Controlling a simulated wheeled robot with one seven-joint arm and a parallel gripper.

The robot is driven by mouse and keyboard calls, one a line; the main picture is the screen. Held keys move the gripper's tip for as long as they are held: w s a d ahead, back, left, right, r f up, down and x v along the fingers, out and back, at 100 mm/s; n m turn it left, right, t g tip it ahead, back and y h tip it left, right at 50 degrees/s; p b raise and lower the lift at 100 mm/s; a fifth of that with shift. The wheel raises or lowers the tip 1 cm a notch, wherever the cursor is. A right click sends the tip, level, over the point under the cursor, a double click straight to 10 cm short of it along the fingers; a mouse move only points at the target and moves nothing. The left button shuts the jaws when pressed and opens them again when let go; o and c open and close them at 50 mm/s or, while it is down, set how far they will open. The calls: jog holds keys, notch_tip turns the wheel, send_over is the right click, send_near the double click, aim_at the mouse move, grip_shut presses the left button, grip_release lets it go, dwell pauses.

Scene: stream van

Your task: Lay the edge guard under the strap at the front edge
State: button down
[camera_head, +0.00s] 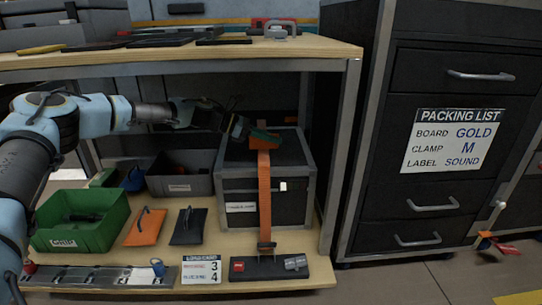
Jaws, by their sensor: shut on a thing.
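An orange strap (264,195) runs down the front of a dark grey case (295,150) on the lower shelf, to a buckle near the shelf's front. The piece overlaps the strap in this view. I cannot tell whether it lies under or over the strap. The gripper hides part of the case's top left.
The bench top (180,58) is close above my arm. On the lower shelf are a green bin (82,236), a grey bin (180,183), an orange board (146,227), a black board (188,227) and a load card (201,270). A drawer cabinet (440,60) stands right.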

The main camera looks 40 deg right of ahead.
aim_at(272, 164)
notch_tip(272, 164, down, 6)
jog(key=shift+b, duration=1.05)
jog(key=c, duration=1)
grip_release()
jog(key=shift+r, duration=0.1)
jog(key=p+v, duration=0.4)
jog(key=v, duration=0.6)
jog(key=shift+w+a+r, duration=0.2)
jog(key=shift+a+r, duration=0.05)
jog(key=shift+r, duration=0.05)
jog(key=shift+w+a+r, duration=0.1)
jog(key=shift+w+a, duration=0.2)
jog(key=shift+a, duration=0.15)
